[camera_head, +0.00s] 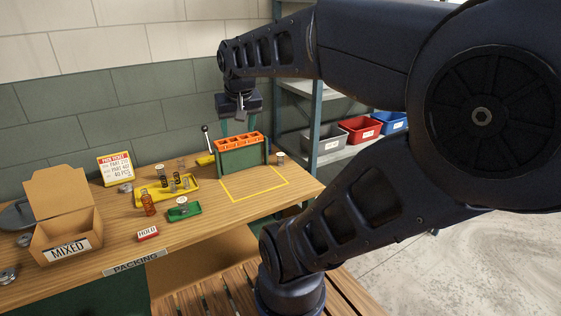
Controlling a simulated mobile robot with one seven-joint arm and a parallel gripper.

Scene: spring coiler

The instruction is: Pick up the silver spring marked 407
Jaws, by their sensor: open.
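Several small springs stand in and around a yellow tray (193,194) on the wooden bench. Dark and greyish springs (175,185) are in the tray, and a copper-coloured spring (148,205) stands at its front left. The number 407 cannot be read on any of them, so I cannot tell which is the silver spring marked 407. My gripper (231,117) is open and hangs above the green box with the orange top, apart from the springs. Its fingertips are small and dark in this view, and nothing shows between them.
A MIXED carton (68,249), a HOLD block (147,233), a green tray (184,213) and a small cylinder (280,158) are on the bench. Shelf bins (360,129) stand behind.

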